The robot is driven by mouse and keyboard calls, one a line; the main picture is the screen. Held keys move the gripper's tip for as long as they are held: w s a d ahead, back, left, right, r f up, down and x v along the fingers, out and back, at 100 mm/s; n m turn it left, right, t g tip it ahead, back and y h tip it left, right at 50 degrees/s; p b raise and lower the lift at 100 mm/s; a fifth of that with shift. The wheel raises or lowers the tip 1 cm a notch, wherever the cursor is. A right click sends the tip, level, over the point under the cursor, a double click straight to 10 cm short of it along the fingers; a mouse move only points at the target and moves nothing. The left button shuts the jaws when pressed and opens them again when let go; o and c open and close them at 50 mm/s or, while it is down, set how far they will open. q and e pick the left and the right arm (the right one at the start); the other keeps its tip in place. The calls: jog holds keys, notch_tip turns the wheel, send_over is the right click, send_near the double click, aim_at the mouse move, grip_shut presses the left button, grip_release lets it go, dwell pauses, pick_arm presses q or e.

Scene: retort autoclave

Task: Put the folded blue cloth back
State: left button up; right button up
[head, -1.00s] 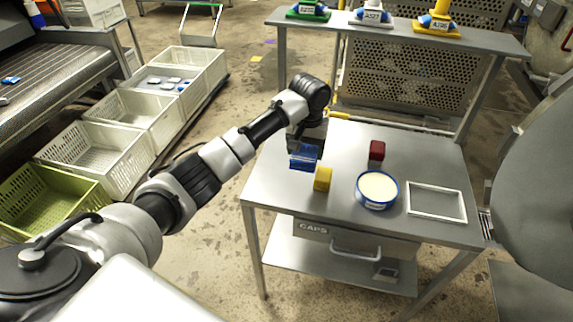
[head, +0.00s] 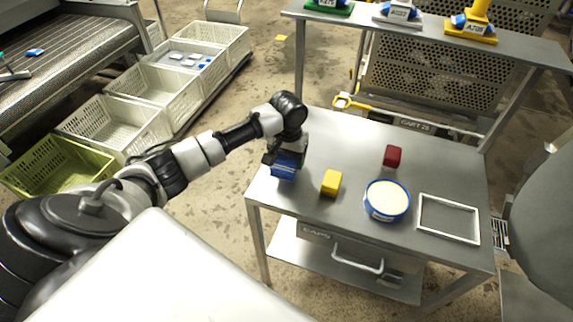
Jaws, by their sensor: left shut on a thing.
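The folded blue cloth (head: 284,166) is in my left gripper (head: 286,157), at the left end of the grey metal table (head: 320,215). The gripper points down and is shut on the cloth. The fingers partly hide the cloth's upper side. I cannot tell whether the cloth touches the table top or hangs just above it. My right gripper is not in view.
On the table stand a yellow block (head: 331,183), a red block (head: 393,156), a blue-rimmed round tub (head: 387,200) and a white rectangular frame (head: 448,218). A raised shelf (head: 420,29) runs along the back. A large grey rounded body (head: 545,200) stands at the right.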

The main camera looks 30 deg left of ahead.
aim_at(287, 159)
pick_arm(q)
jog(key=shift+s+a+f, duration=0.1)
jog(key=shift+s+f, duration=0.05)
jog(key=shift+f, duration=1.95)
jog(key=shift+f, duration=0.15)
jog(key=o, duration=1)
notch_tip(287, 159, up, 12)
jog(key=shift+r, duration=0.2)
jog(key=shift+f, duration=0.1)
